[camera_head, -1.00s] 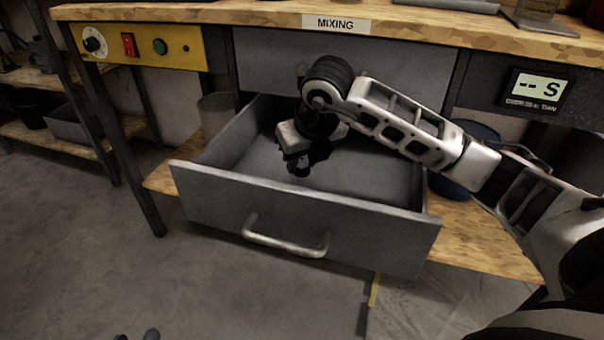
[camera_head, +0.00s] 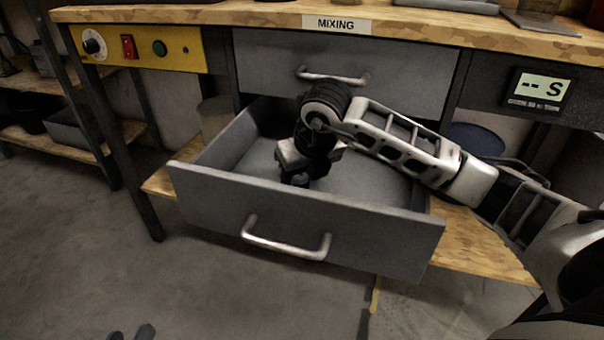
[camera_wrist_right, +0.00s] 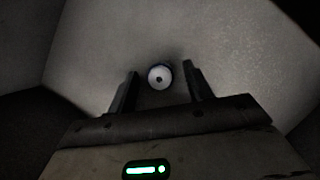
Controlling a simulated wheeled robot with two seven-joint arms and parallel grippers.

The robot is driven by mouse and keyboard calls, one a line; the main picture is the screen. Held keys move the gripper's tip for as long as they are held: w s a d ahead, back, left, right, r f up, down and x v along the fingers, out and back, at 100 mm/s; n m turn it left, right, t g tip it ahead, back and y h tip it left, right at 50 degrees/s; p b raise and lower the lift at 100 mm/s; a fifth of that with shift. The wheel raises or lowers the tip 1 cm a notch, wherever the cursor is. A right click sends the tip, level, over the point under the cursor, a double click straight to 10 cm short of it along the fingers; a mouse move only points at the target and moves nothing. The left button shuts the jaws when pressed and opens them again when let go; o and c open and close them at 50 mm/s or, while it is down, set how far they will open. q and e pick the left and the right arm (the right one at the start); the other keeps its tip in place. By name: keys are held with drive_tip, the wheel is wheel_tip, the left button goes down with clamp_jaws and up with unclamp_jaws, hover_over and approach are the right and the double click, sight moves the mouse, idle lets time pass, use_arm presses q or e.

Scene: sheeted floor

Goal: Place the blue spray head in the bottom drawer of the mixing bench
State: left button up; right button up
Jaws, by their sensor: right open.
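The bottom drawer (camera_head: 300,225) of the mixing bench (camera_head: 290,13) is pulled open, its handle facing me. My right gripper (camera_head: 295,181) is inside it, pointing down, and hides what lies below it in the head view. In the right wrist view its two fingers (camera_wrist_right: 160,88) are apart. The spray head (camera_wrist_right: 160,76) shows between and just beyond them as a round white end with a dark blue edge, apart from both fingers. It rests in a grey interior. My left gripper (camera_head: 131,334) shows only as two dark, separated tips at the bottom edge.
The upper drawer (camera_head: 350,75) is shut above the open one. A wooden lower shelf (camera_head: 480,240) runs beneath, with a blue round container (camera_head: 475,140) at the right. A shelf unit (camera_head: 60,140) stands at the left. The floor in front is clear.

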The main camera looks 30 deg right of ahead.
use_arm(q)
drive_tip(key=f+p, duration=0.1)
drive_tip(key=a+f+m+g+y+p, duration=0.1)
drive_tip(key=p, duration=0.1)
drive_tip(key=shift+s+f, duration=0.1)
drive_tip(key=shift+s, duration=0.3)
use_arm(e)
drive_tip(key=v, duration=1.2)
use_arm(q)
drive_tip(key=shift+w+r, duration=0.2)
drive_tip(key=shift+r, duration=0.05)
